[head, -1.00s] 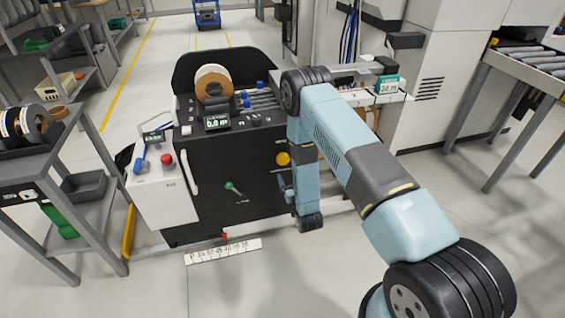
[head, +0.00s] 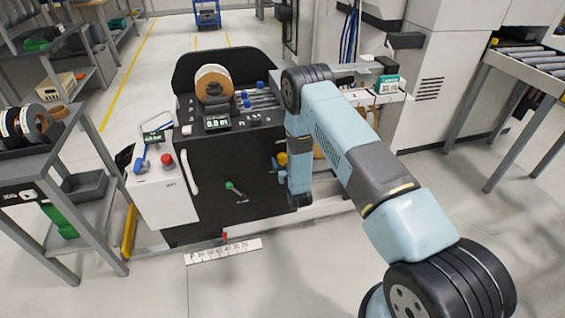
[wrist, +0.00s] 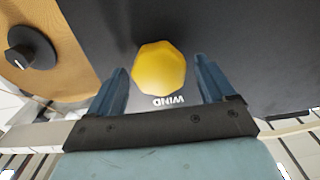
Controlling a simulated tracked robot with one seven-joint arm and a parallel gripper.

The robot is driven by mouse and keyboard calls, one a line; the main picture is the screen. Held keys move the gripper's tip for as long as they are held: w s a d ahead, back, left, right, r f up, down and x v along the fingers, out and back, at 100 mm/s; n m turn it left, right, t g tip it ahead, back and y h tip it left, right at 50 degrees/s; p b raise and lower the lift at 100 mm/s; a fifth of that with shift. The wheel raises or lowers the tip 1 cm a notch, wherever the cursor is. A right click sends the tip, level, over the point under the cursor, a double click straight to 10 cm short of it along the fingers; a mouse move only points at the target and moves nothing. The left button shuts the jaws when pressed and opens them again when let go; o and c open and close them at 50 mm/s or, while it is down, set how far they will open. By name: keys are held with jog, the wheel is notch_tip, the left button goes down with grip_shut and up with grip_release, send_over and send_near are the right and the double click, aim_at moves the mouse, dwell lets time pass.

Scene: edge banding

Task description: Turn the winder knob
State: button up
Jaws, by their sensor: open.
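The winder knob (wrist: 159,68) is a yellow, many-sided knob on the machine's dark front panel, with the upside-down word WIND beside it in the wrist view. In the head view the yellow knob (head: 282,159) shows beside my arm, partly covered. My gripper (wrist: 162,80) is open, with one blue finger on each side of the knob. There is a gap between the knob and each finger. In the head view my gripper (head: 281,168) is at the panel's right side, mostly hidden by my arm.
A black knob (wrist: 30,48) on a tan disc lies left in the wrist view. A green-handled lever (head: 232,187) is on the front panel. A tape roll (head: 213,84) stands on the machine's top.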

jog(key=shift+c, duration=0.4)
jog(key=c, duration=0.9)
jog(key=shift+s+a, duration=0.1)
jog(key=shift+a, duration=0.35)
jog(key=shift+c, duration=0.2)
jog(key=shift+d, duration=0.3)
jog(key=shift+a+f+n, duration=0.1)
jog(key=shift+f+n, duration=0.05)
jog(key=shift+n, duration=3.35)
